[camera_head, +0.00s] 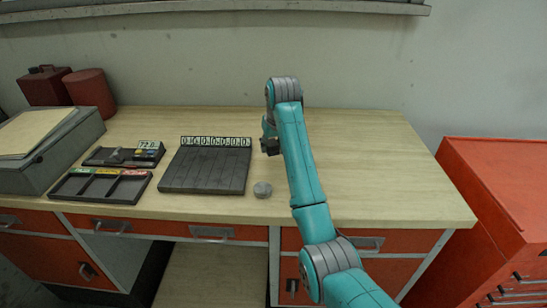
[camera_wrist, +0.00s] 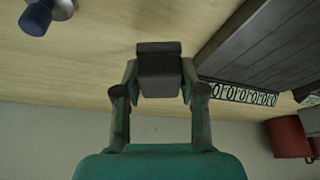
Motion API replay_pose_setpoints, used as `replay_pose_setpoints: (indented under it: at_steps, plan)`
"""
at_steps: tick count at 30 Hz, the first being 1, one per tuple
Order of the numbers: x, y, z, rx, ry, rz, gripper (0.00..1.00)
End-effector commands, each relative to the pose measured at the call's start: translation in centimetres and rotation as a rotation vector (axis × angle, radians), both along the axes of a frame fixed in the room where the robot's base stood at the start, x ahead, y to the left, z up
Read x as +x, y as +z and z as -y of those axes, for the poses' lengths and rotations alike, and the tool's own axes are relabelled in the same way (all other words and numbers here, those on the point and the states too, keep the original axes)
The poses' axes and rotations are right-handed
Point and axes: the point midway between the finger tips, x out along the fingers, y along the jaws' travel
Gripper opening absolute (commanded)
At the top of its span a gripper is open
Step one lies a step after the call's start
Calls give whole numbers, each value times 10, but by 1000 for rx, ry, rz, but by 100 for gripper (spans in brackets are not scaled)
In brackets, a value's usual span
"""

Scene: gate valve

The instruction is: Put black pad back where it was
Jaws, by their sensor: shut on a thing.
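My gripper (camera_head: 268,136) is above the desk, right of the slotted dark panel, with its jaws shut on a dark block that looks like the black pad (camera_head: 271,147). In the wrist view the pad (camera_wrist: 160,72) sits between the two fingertips of my gripper (camera_wrist: 160,84). The pad appears clear of the desk top, but the exact height is hard to judge. Which spot the pad came from does not show clearly.
The slotted panel (camera_head: 206,172) carries a row of number tiles (camera_head: 215,141). A small grey cylinder (camera_head: 262,190) stands near its front right. A dark tray (camera_head: 100,187) and a display unit (camera_head: 124,156) lie left. A blue knob (camera_wrist: 36,19) shows in the wrist view. The desk's right side (camera_head: 385,170) is clear.

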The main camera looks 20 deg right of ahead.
Motion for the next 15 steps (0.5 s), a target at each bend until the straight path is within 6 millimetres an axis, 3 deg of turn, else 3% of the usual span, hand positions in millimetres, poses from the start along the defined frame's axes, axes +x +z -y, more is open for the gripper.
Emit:
replay_pose_setpoints:
  at_steps: [12,15]
  plan:
    - [0,-45,0,0,0,-1,3]
    - [1,-47,0,0,0,2,3]
